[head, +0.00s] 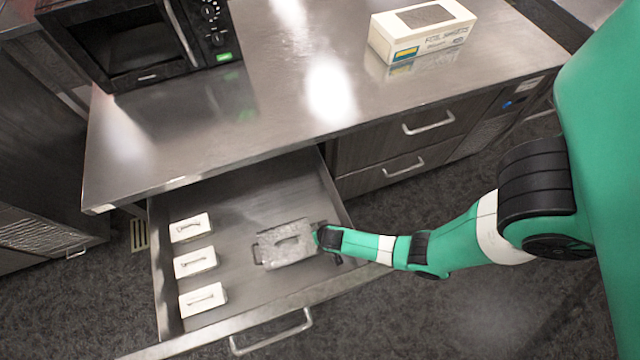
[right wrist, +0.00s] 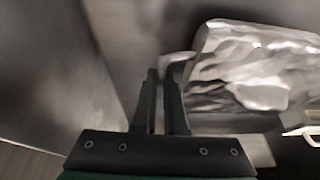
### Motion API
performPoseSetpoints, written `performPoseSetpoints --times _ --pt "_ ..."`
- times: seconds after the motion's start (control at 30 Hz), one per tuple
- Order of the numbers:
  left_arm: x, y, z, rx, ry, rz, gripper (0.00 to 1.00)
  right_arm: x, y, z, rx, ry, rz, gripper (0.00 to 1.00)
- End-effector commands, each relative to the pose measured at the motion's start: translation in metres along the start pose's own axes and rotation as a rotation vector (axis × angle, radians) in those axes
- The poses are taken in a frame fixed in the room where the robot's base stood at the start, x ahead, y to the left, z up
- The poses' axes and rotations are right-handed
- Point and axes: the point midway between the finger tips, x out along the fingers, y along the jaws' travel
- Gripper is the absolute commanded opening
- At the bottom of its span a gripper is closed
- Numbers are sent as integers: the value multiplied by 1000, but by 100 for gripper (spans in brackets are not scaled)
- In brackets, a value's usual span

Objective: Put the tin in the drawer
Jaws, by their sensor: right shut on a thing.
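The tin (head: 283,241) is a grey, foil-textured container with a loop handle at each end. It is inside the open drawer (head: 240,212), right of its middle; whether it touches the drawer floor I cannot tell. My right gripper (head: 318,238) reaches in from the right and is shut on the tin's right-end handle. In the right wrist view, the fingers (right wrist: 166,78) are close together at the near end of the crumpled silvery tin (right wrist: 255,65). The exact grip on the handle is partly hidden. My left gripper is not in view.
Three white handled blocks (head: 195,263) stand in a column along the drawer's left side. The drawer's front edge and handle (head: 271,333) are nearest. On the steel counter (head: 280,95) are a black microwave (head: 140,45) and a foil box (head: 422,32). Closed drawers (head: 405,150) are to the right.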

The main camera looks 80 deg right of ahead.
Motion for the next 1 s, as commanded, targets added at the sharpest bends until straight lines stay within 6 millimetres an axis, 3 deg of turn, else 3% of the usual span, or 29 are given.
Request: performPoseSetpoints --times 0.07,0.43,0.47,0.6,0.87,1.0 --pt "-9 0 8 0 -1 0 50 15 0 5 0 1 -2 0" --pt "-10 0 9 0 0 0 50 18 0 6 1 2 -2 0" --pt "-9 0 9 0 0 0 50 17 0 7 0 1 0 13" --pt "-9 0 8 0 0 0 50 16 0 7 0 0 0 38" --pt "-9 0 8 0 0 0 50 16 0 6 0 1 0 40" --pt "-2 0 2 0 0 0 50 5 0 4 -1 1 -1 40"
